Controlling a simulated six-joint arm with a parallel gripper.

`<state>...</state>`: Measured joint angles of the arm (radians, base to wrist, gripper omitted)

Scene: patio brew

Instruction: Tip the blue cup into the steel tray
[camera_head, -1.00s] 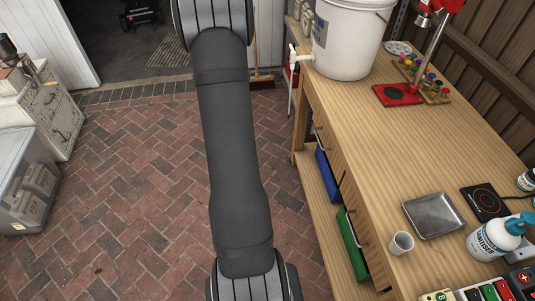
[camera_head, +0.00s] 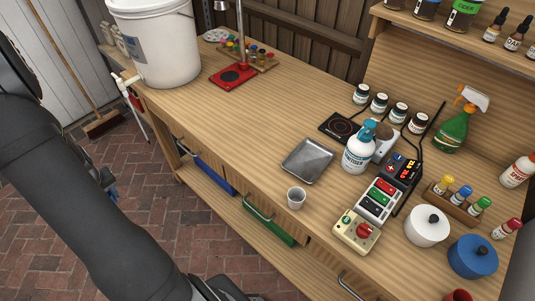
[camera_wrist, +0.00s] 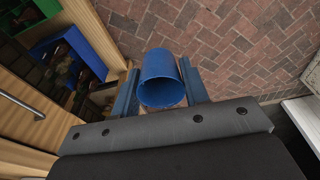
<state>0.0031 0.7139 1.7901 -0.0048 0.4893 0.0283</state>
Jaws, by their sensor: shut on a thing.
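The blue cup (camera_wrist: 160,78) is between the two blue fingers of my gripper (camera_wrist: 159,82) in the wrist view. My gripper is shut on it, and the cup's open mouth faces the camera. I cannot tell what is inside. The cup is held over the brick floor beside the workbench, apart from the bench top. The steel tray (camera_head: 307,160) lies flat on the bench top in the head view and looks empty. In the head view, the gripper and cup are mostly hidden behind my arm.
A sanitiser bottle (camera_head: 358,150), a hot plate (camera_head: 340,127) and a control box (camera_head: 358,231) are close to the tray. A white bucket (camera_head: 160,45) stands at the back left. The bench's left-middle top is clear.

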